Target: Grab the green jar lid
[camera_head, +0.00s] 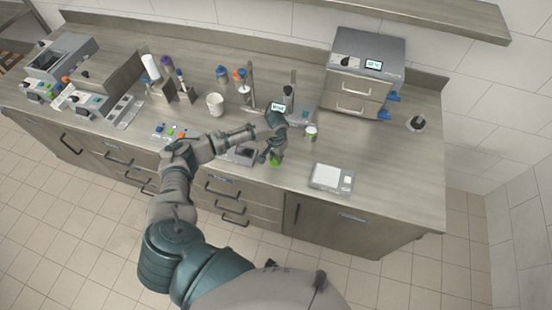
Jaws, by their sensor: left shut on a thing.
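The green jar lid (275,159) shows near the front edge of the counter, at the tip of my left gripper (275,152). My left arm reaches in from the left and bends down at the wrist, and the left gripper is shut on the green jar lid. The fingers are small and partly hidden by my wrist. A small pale jar (310,132) stands on the counter just right of the gripper, apart from it. My right gripper is not in view.
A white scale (331,178) lies right of the gripper. A grey drawer unit (361,75) stands behind. A white cup (215,104), several bottles and a box (105,75) stand to the left. The counter's right end is mostly clear.

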